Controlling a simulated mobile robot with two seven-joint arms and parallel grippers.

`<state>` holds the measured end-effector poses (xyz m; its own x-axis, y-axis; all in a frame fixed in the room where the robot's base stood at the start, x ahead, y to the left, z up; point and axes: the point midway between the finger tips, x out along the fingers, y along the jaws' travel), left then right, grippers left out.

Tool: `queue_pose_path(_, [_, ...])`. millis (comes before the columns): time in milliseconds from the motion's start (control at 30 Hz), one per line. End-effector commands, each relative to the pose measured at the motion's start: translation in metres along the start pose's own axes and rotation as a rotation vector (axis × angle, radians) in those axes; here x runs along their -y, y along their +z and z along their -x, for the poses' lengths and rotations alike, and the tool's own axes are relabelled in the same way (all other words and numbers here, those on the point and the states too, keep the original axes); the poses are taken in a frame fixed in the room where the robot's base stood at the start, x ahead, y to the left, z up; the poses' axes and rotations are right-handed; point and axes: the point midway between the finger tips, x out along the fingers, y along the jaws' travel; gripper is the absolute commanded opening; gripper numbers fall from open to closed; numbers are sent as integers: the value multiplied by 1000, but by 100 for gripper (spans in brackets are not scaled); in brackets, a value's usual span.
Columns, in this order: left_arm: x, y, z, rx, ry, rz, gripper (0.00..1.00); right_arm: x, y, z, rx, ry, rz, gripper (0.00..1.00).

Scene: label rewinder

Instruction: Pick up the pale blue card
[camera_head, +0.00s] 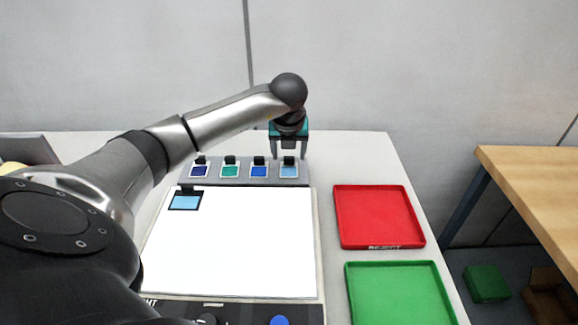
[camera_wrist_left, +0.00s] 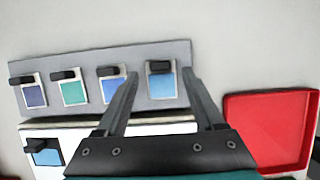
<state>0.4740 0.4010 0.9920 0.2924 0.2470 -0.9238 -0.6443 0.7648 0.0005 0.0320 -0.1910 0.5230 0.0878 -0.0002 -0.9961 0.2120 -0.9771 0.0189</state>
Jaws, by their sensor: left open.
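The pale blue card (camera_head: 289,171) is the rightmost in a row of cards on a grey rack, with a black clip at its top edge. In the left wrist view the pale blue card (camera_wrist_left: 161,84) shows between and beyond the fingertips. My left gripper (camera_head: 290,156) is open and empty, pointing down above that card; its fingers also show in the left wrist view (camera_wrist_left: 160,76). I cannot tell whether the fingers touch anything. Another light blue piece (camera_head: 185,202) sits in a black frame on the white panel's upper left. My right gripper is not seen.
Dark blue (camera_head: 199,171), green (camera_head: 230,171) and blue (camera_head: 259,171) cards sit left on the rack (camera_head: 215,180). Below it is a bright white panel (camera_head: 235,245). A red tray (camera_head: 380,216) and a green tray (camera_head: 400,294) stand to the right. A wooden table (camera_head: 535,165) is further right.

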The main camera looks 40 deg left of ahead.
Motion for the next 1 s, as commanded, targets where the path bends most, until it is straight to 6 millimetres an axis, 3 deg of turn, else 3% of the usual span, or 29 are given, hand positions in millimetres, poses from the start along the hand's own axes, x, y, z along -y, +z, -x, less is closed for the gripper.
queue_pose_path(200, [0,-1,-25,-1,0,1,70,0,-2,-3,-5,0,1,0])
queue_pose_path(467, [1,-1,-27,0,-1,-1,70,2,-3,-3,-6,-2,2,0])
queue_pose_path(1000, [0,-1,-26,0,-1,0,10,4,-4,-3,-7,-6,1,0])
